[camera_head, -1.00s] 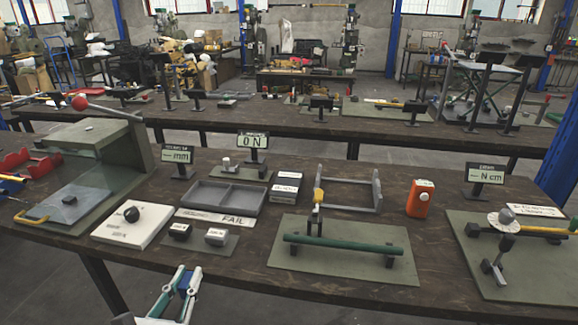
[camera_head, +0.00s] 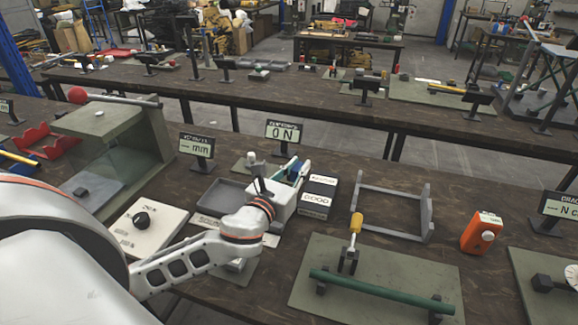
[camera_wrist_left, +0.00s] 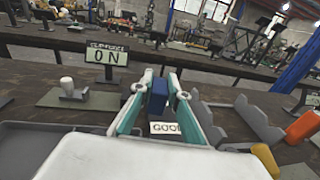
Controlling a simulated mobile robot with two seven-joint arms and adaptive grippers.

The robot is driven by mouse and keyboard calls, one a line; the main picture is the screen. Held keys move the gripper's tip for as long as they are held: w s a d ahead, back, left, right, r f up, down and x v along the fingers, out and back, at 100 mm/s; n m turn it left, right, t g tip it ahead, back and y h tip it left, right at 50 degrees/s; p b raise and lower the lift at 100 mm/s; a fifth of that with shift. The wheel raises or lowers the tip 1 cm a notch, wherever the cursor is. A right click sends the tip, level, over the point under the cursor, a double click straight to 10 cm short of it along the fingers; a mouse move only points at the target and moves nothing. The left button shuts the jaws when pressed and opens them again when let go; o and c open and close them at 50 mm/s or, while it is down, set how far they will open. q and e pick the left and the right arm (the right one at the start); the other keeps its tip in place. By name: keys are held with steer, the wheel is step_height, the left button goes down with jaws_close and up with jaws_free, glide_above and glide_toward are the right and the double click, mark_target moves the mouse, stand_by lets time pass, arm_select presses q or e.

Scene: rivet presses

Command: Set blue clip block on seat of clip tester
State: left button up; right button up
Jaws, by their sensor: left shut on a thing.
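The blue clip block (camera_wrist_left: 158,98) is upright between the teal-edged fingers of my left gripper (camera_wrist_left: 155,78) in the left wrist view. In the head view the left gripper (camera_head: 293,170) is shut on it, and the block is mostly hidden by the fingers. The clip tester's small green base with a pale-topped post (camera_head: 250,163) sits just left of the gripper. It also shows in the left wrist view (camera_wrist_left: 67,88), left of and apart from the block. The "0 N" display (camera_head: 285,131) stands behind it. My right gripper is out of view.
A box with a GOOD label (camera_head: 319,197) is right of the left gripper. A grey tray (camera_head: 215,195) is partly behind my arm. A grey frame (camera_head: 432,212), an orange device (camera_head: 482,232) and a fixture with a green rod (camera_head: 380,296) stand farther right.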

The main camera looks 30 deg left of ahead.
arm_select(q)
steer(key=w+a+r+n+y+p, duration=0.2)
steer(key=w+a+r+p, duration=0.2)
steer(key=w+a+r, duration=0.75)
steer(key=f, duration=0.6)
steer(key=f+b, duration=0.1)
steer(key=f, duration=0.5)
steer(key=s+f, duration=0.1)
steer(key=f, duration=0.6)
steer(key=shift+d+f, duration=0.1)
steer(key=shift+d, duration=0.25)
steer(key=shift+f+b, duration=0.25)
steer(key=shift+b, duration=0.05)
steer(key=shift+r, duration=0.1)
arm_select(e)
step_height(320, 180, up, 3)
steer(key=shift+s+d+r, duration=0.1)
arm_select(q)
steer(key=shift+f, duration=0.25)
